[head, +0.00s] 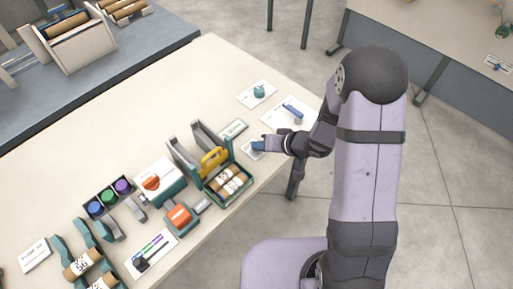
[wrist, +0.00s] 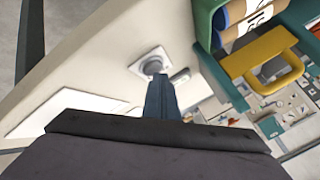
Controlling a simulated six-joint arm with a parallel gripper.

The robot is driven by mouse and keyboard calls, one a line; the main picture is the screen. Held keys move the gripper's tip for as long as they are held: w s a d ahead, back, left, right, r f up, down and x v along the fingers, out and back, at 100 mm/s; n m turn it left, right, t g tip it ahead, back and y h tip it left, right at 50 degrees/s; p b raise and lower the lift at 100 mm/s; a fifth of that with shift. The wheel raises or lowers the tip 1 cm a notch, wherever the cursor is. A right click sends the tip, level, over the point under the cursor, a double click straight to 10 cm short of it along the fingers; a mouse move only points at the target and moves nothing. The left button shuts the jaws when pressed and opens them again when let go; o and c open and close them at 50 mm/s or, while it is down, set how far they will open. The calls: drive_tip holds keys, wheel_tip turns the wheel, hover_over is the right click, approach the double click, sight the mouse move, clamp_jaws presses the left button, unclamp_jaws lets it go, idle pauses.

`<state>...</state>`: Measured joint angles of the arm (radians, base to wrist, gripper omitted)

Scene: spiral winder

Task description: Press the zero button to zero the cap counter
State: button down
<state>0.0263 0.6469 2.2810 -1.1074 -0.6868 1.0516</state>
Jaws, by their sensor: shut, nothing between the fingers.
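A round pale button (wrist: 153,64) on a square light plate (wrist: 143,66) shows in the wrist view, just beyond my fingertips. I take it to be the zero button; no label is readable. My gripper (wrist: 158,80) is shut and empty, its blue fingers together and pointing at the button's near edge. I cannot tell whether they touch it. In the head view my gripper (head: 257,146) is low over the table's right part, above a small light plate (head: 250,155), and hides most of it. I cannot make out a cap counter reading.
A green rack with a yellow handle (head: 214,160) and rolls stands close left of my gripper. A white box with an orange knob (head: 152,183) and colored caps (head: 108,196) lie farther left. A card with a blue item (head: 291,110) and a teal item (head: 259,90) lie behind.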

drive_tip(key=shift+r, duration=0.15)
drive_tip(key=shift+r+p, duration=0.7)
drive_tip(key=shift+p, duration=0.4)
wheel_tip(320, 180, up, 5)
drive_tip(key=p, duration=0.5)
drive_tip(key=shift+p, duration=0.4)
idle(0.5)
